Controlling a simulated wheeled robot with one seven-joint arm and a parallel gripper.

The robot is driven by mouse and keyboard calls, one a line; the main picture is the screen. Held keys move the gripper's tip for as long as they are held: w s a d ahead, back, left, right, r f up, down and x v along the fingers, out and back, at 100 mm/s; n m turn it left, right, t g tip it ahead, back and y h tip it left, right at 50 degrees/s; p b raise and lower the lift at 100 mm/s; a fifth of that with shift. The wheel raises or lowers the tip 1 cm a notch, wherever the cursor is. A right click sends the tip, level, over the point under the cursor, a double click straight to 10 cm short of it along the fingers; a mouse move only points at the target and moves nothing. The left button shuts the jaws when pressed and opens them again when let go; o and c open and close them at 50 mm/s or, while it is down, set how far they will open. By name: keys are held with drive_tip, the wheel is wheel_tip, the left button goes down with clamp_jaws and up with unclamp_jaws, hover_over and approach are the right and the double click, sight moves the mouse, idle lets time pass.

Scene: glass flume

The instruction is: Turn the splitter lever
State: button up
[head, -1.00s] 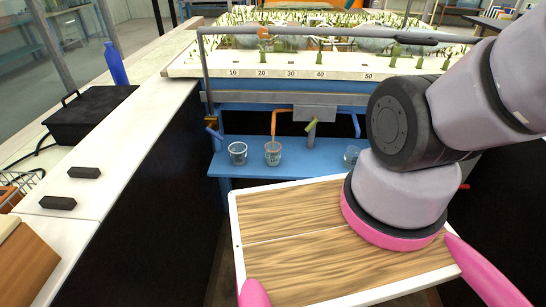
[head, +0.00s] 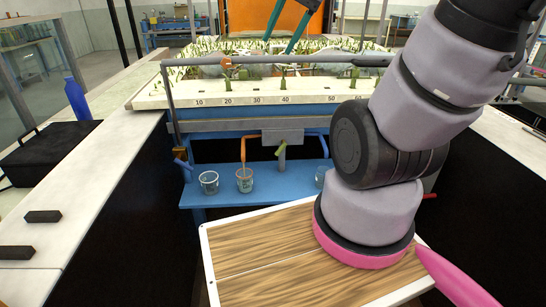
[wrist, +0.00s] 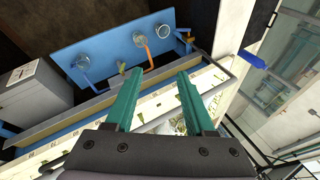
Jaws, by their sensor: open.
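My gripper (head: 277,46) shows in the head view as two teal fingers at the top, well above the lever in the picture. In the wrist view my gripper (wrist: 160,72) is open, with its fingers apart and nothing held between them. It appears apart from the lever.
The blue shelf (head: 225,190) holds a left cup (head: 209,182), a middle cup (head: 244,180) under an orange pipe (head: 243,150), and a right cup (head: 321,176). A grey rail (head: 230,62) crosses above the planted bed. White counters (head: 85,170) flank the dark gap.

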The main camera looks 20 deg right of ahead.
drive_tip(key=w+d+f+m+y, duration=0.3)
drive_tip(key=w+f+m, duration=0.4)
drive_tip(key=w+f, duration=0.25)
drive_tip(key=w+d+f+m+y, duration=0.35)
drive_tip(key=w+f+m, duration=0.35)
drive_tip(key=w+f, duration=0.3)
drive_tip(key=m+t+h, duration=0.2)
drive_tip(key=m+t, duration=0.4)
drive_tip(key=m, duration=0.8)
approach(281, 149)
drive_tip(key=x, duration=1)
drive_tip(key=shift+w+d+f, duration=0.15)
drive_tip(key=shift+w+f, duration=0.15)
drive_tip(key=shift+w, duration=0.2)
drive_tip(key=shift+c, duration=0.2)
clamp_jaws()
